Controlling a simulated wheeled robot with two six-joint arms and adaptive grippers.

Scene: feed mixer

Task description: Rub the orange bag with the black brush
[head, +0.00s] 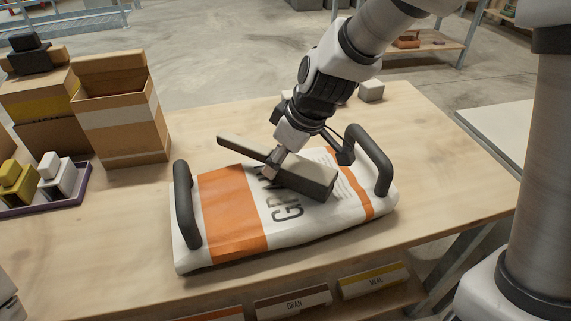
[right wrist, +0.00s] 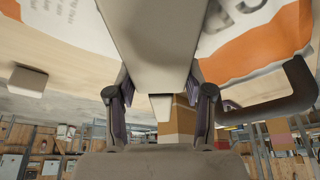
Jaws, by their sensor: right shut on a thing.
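The orange bag (head: 235,222) is a white sack with orange bands and dark print, lying flat on the wooden table. A black handle stands at each end of it. My right gripper (head: 271,169) is above the bag's middle, shut on the black brush (head: 312,180). The brush's block end lies over the print and its thin end points up and left. I cannot tell whether the brush touches the bag. In the right wrist view the brush (right wrist: 158,40) runs between the fingers, with the bag beyond. My left gripper is not in view.
An open cardboard box (head: 122,120) and stacked boxes stand at the left. A purple tray (head: 70,196) holds yellow and white blocks. A small pale block (head: 371,91) lies behind my right arm. Labelled bins (head: 292,300) sit under the table's front edge.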

